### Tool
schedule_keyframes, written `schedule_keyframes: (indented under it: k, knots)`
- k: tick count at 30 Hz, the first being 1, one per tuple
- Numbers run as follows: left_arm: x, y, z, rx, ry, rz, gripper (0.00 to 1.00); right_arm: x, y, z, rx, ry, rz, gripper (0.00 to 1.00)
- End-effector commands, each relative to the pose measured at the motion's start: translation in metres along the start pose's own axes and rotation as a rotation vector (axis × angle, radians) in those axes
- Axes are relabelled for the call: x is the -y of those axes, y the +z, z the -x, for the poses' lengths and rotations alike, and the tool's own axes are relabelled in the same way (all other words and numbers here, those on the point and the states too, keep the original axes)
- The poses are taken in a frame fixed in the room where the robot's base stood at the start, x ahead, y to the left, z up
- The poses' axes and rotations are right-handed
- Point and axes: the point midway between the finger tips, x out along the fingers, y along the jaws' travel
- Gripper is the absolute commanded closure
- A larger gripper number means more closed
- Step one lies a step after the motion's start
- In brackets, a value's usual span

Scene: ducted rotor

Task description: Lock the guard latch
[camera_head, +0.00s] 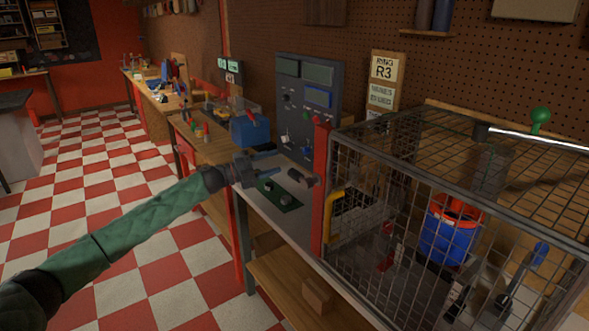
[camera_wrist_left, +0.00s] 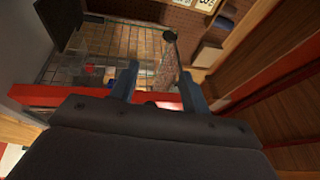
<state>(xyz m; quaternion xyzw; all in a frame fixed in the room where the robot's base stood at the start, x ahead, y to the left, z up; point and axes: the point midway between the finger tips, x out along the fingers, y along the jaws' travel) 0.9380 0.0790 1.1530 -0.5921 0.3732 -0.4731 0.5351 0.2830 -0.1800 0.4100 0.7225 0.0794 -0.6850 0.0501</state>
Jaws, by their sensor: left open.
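The wire-mesh guard (camera_head: 400,165) stands on the bench at the right in the head view, with a red post (camera_head: 321,190) at its near left corner and a yellow handle (camera_head: 334,215) beside the post. A short dark knob (camera_head: 302,178) sits just left of the red post; I cannot tell whether it is the guard latch. My left gripper (camera_head: 283,163) is open and empty, close to this knob. In the left wrist view the two blue fingers (camera_wrist_left: 160,86) are apart, with a red bar (camera_wrist_left: 60,96) behind them and a dark round knob (camera_wrist_left: 170,35) beyond. My right gripper is not in view.
Inside the guard are a blue-and-red cylinder (camera_head: 446,238) and a blue-tipped lever (camera_head: 540,252). A grey control panel (camera_head: 312,105) stands behind the bench. A metal bar (camera_head: 530,138) and green ball (camera_head: 540,115) show at upper right. The checkered floor at left is clear.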

Motion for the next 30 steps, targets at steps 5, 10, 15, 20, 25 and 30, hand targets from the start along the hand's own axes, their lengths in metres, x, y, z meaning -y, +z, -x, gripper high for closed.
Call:
schedule_keyframes:
  k: [5,10,15,20,25,30]
  knots:
    - [-0.003,-0.043,0.009,-0.246,0.001,-0.028,0.53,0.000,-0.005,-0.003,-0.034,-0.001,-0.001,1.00]
    - [-0.002,-0.071,0.018,-0.397,-0.007,-0.040,0.53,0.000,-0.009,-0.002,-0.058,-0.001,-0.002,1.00]
    - [-0.001,-0.080,0.019,-0.447,-0.012,-0.045,0.53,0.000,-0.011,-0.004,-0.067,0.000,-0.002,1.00]
    - [0.001,-0.085,0.009,-0.446,-0.014,-0.048,0.53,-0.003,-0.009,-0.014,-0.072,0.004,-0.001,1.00]
    - [0.003,-0.092,-0.008,-0.445,-0.013,-0.047,0.53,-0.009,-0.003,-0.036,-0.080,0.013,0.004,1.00]
    - [0.002,-0.101,-0.026,-0.444,-0.014,-0.048,0.53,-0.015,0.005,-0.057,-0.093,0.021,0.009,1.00]
